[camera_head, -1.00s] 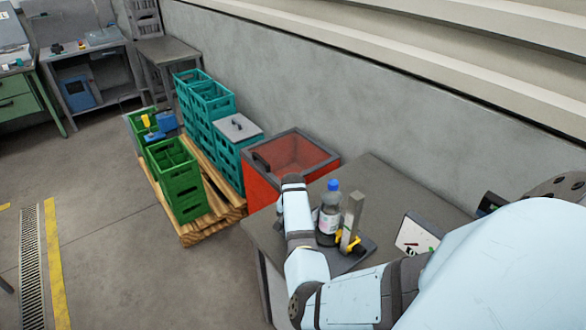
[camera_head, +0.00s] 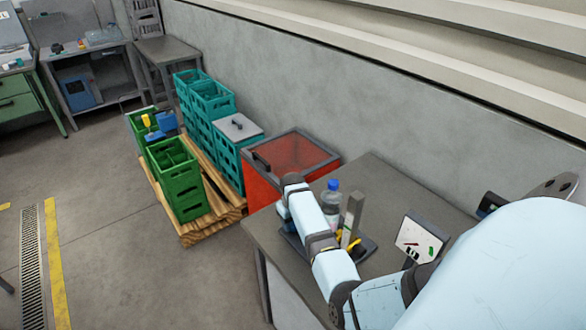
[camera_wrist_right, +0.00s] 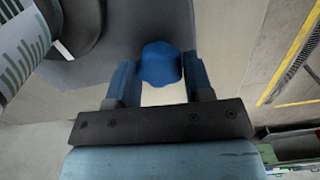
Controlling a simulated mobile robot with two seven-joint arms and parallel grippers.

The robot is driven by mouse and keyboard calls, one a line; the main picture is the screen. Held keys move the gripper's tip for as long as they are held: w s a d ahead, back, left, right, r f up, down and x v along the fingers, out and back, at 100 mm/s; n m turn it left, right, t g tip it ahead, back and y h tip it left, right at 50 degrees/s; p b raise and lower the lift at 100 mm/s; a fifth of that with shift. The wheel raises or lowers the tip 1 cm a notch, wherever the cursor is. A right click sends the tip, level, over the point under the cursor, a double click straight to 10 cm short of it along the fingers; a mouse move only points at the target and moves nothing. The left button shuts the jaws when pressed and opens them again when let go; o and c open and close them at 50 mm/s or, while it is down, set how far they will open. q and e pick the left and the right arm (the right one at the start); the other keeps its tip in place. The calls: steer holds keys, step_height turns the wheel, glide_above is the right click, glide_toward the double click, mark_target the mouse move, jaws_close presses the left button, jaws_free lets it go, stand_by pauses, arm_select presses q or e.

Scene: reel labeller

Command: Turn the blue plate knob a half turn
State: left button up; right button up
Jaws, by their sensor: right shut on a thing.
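The blue knob (camera_wrist_right: 160,62) is in the right wrist view, at the edge of a dark grey plate (camera_wrist_right: 125,35). My right gripper (camera_wrist_right: 160,78) has its two blue fingers on either side of the knob and is shut on it. The knob's turn angle cannot be read. In the head view my right arm comes in from the right over the table and hides its own fingers and the knob. My left gripper is not in view.
A blue-capped bottle (camera_head: 332,186) and an upright grey post (camera_head: 352,215) stand behind my arm on the grey table (camera_head: 385,185). A small white panel (camera_head: 420,238) stands to the right. A red bin (camera_head: 275,165) and green crates (camera_head: 178,185) are left. A striped roll (camera_wrist_right: 20,45) is near the gripper.

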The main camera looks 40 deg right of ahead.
mark_target(293, 223)
steer(key=shift+n, duration=0.5)
steer(key=o, duration=0.9)
steer(key=shift+r, duration=0.1)
step_height(293, 223, up, 14)
steer(key=shift+f+b, duration=0.15)
steer(key=shift+b, duration=0.6)
